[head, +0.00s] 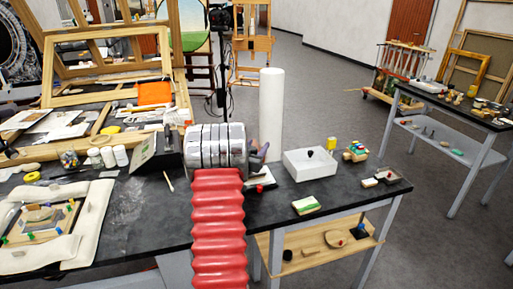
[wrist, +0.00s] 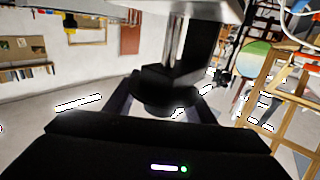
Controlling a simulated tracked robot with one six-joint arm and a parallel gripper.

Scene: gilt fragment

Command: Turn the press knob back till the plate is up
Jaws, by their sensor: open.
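In the wrist view my gripper (wrist: 163,110) is open, its dark fingers spread to left and right. A dark round, knob-like shape (wrist: 160,88) stands between them, below a grey-black upright part (wrist: 197,40). It looks like the press knob, but I cannot tell if the fingers touch it. In the head view my silver wrist and red arm cover the middle of the table and most of my gripper. A small low item with a red part (head: 262,183) shows just right of my arm. The press plate cannot be made out, so its height is unclear.
A tall white cylinder (head: 271,115) stands just right of my wrist. A white tray (head: 310,166) with a dark ball lies further right on the black table (head: 340,192). White jars (head: 108,157) and wooden frames stand on the left.

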